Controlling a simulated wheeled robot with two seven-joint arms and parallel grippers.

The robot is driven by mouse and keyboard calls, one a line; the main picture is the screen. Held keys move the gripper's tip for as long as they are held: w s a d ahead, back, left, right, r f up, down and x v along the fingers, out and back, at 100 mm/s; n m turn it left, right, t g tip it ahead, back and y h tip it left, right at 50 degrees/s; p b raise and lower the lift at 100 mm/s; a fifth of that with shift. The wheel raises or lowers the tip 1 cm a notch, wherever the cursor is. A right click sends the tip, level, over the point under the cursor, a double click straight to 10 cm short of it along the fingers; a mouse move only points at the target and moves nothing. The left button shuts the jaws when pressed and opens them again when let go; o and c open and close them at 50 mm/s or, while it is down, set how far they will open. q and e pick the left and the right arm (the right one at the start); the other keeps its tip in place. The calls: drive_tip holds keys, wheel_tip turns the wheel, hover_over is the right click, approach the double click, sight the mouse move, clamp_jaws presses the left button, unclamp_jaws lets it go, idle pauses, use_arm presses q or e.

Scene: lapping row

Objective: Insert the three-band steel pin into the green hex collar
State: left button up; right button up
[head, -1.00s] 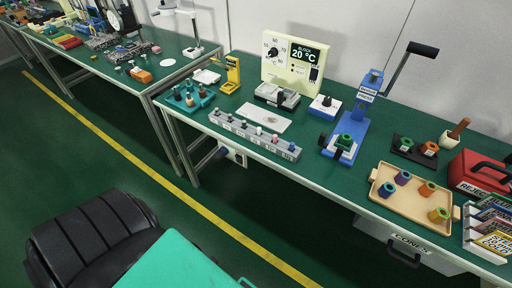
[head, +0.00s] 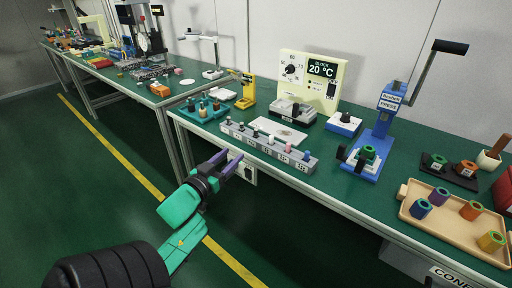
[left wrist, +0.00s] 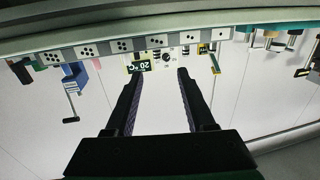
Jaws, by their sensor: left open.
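Several pins stand in a long grey rack (head: 262,153) with dot-marked labels along the near edge of the bench. Their bands are too small to tell which is the three-band pin. My left gripper (head: 229,160) is open and empty, in front of the bench, near the rack's left half.
A tan tray (head: 452,240) with coloured collars lies at the right. A block heater (head: 308,80), a white card (head: 278,130) and a teal stand (head: 203,108) are behind or beside the rack. The bench's front edge (head: 340,205) runs below my gripper's level or near it.

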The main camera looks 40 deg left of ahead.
sight(255, 133)
use_arm(q)
drive_tip(key=w, duration=0.4)
drive_tip(key=w+a, duration=0.1)
drive_tip(key=w, duration=0.4)
drive_tip(key=w+b, duration=0.1)
drive_tip(key=w, duration=0.3)
drive_tip(key=shift+w+a+r, duration=0.4)
drive_tip(key=shift+w, duration=0.35)
drive_tip(key=shift+s, duration=0.1)
drive_tip(key=c, duration=0.8)
clamp_jaws()
use_arm(e)
drive_tip(key=w, duration=0.2)
drive_tip(key=shift+w+a, duration=0.15)
drive_tip(key=shift+w, duration=0.2)
